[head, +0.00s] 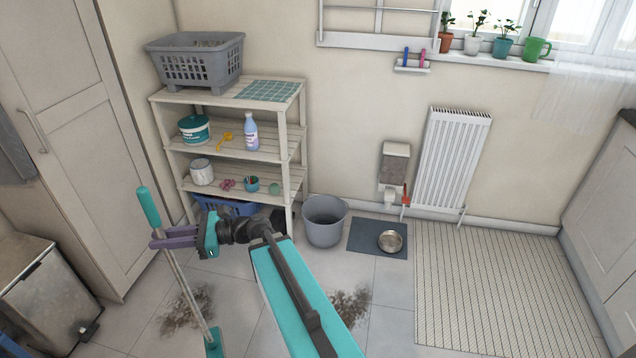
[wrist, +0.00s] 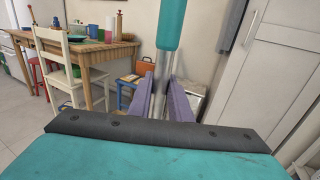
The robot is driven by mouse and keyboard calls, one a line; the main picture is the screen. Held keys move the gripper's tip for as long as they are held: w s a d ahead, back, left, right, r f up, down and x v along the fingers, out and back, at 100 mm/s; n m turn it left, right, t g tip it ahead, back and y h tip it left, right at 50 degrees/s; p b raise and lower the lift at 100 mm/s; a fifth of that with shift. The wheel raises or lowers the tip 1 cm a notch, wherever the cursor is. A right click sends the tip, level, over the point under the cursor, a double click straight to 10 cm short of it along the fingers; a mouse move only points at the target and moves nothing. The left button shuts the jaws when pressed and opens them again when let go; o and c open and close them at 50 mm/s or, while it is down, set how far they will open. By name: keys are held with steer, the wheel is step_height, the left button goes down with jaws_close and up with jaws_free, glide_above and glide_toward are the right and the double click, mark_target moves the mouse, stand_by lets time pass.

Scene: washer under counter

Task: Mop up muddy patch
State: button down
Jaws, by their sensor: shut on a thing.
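The mop shows in the head view as a pale pole with a teal grip (head: 149,206) on top and a teal foot (head: 214,344) at the bottom edge. My gripper (head: 164,238) has its purple fingers shut on the pole just below the grip. The wrist view shows the pole (wrist: 160,85) between the fingers (wrist: 161,98). The mop leans slightly. One brown muddy patch (head: 184,311) lies on the tiles behind the pole, and the foot is at its near right side. Another muddy patch (head: 350,304) lies right of my arm, which may hide part of it.
A grey bucket (head: 325,232) stands by the shelf unit (head: 295,180). A metal bowl (head: 390,241) sits on a dark mat (head: 364,237). A striped rug (head: 500,290) covers the right floor. A pedal bin (head: 45,300) stands left. The wrist view shows a table (wrist: 95,52) and chair (wrist: 65,68).

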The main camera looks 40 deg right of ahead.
steer(key=shift+d, duration=0.2)
steer(key=w+d+f+m+t+h+b, duration=0.1)
steer(key=w+d+f, duration=0.1)
steer(key=d, duration=0.7)
steer(key=w+d+f+m+t+h+b, duration=0.1)
steer(key=d+f+t+h+b, duration=0.1)
steer(key=d, duration=0.7)
steer(key=w+d+f+m+t+h+b, duration=0.1)
steer(key=w+d+f, duration=0.1)
steer(key=d, duration=0.7)
steer(key=s+d+f+m+t+h+b, duration=0.1)
steer(key=s+d+f+m+h, duration=0.1)
steer(key=d, duration=1.2)
steer(key=s+d+f+m+t+h+b, duration=0.1)
steer(key=s+d, duration=0.4)
steer(key=d, duration=0.9)
steer(key=shift+f+m+h+b, duration=0.4)
steer(key=shift+f+h+b, duration=0.3)
steer(key=shift+f, duration=0.15)
step_height(320, 180, down, 7)
steer(key=b, duration=0.5)
steer(key=shift+a, duration=0.1)
